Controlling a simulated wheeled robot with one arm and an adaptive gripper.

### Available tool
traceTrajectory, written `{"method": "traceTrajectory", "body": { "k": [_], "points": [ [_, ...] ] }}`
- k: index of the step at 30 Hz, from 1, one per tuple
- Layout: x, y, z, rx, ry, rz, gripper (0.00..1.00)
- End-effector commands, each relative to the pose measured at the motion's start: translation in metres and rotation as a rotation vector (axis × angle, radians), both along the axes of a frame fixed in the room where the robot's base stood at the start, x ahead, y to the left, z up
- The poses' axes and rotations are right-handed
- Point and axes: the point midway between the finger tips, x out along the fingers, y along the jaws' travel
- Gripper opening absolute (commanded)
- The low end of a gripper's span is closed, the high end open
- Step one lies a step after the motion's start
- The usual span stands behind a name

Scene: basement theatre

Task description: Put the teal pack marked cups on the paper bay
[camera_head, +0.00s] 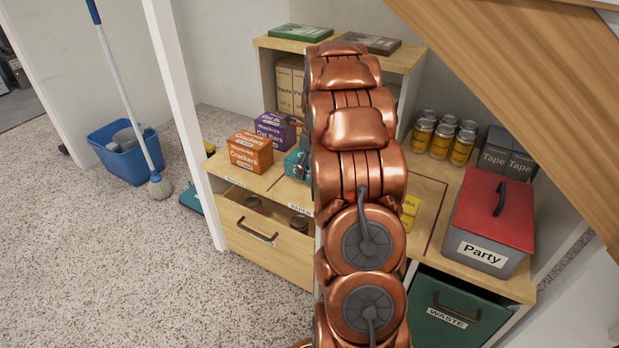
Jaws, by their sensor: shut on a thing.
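The teal pack (291,162) shows in the head view just left of my copper arm, which hides its right side. Its marking cannot be read. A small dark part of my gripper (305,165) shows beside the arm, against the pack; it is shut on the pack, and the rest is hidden. The pack is at the paper bay (285,188), behind the front-edge label that seems to read PAPER. I cannot tell whether its base touches the shelf.
Orange crackers (250,152) and purple oat bars (274,131) stand left of and behind the pack. Right of the arm are yellow cans (442,142), tape boxes (507,154), a red-lidded Party box (489,222) and a green waste drawer (456,312). A sloping wooden beam (530,80) hangs at upper right.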

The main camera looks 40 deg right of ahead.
Motion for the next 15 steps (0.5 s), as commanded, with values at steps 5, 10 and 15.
{"method": "traceTrajectory", "body": {
  "k": [5,10,15],
  "points": [
    [-0.001,0.001,-0.023,0.003,0.003,0.001,0.42],
    [-0.001,0.001,-0.036,0.002,0.003,0.001,0.42],
    [0.000,0.001,-0.034,0.001,0.001,0.001,0.42]
  ]
}}
